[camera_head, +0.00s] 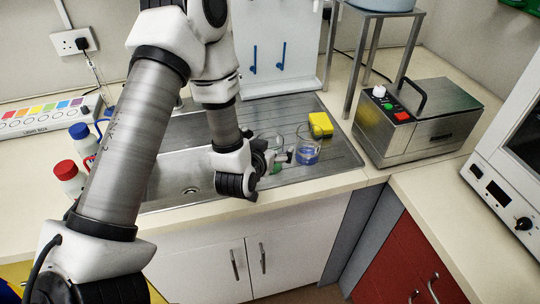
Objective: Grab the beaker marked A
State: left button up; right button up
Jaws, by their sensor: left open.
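A clear beaker with blue liquid (307,152) stands upright on the ribbed metal drainboard of the sink. A second clear vessel with green at its bottom (276,168) is just left of it, partly hidden by my left gripper. I cannot read a letter on either one, so I cannot tell which is marked A. My left gripper (283,156) is open, low over the drainboard, in front of the green vessel and just left of the blue beaker. I cannot tell whether it touches either. My right gripper is not in view.
A yellow sponge (320,124) lies behind the blue beaker. The sink basin (180,180) is to the left. A metal water bath (415,122) and a metal stand (353,75) are to the right. Bottles with red (66,172) and blue caps (80,134) stand at the left.

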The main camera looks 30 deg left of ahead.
pick_arm(q)
jog(key=shift+w+a+f, duration=0.2)
jog(key=shift+w, duration=0.5)
jog(key=shift+c, duration=0.4)
jog(key=c, duration=1.1)
jog(key=shift+c, duration=0.2)
jog(key=shift+r, duration=0.15)
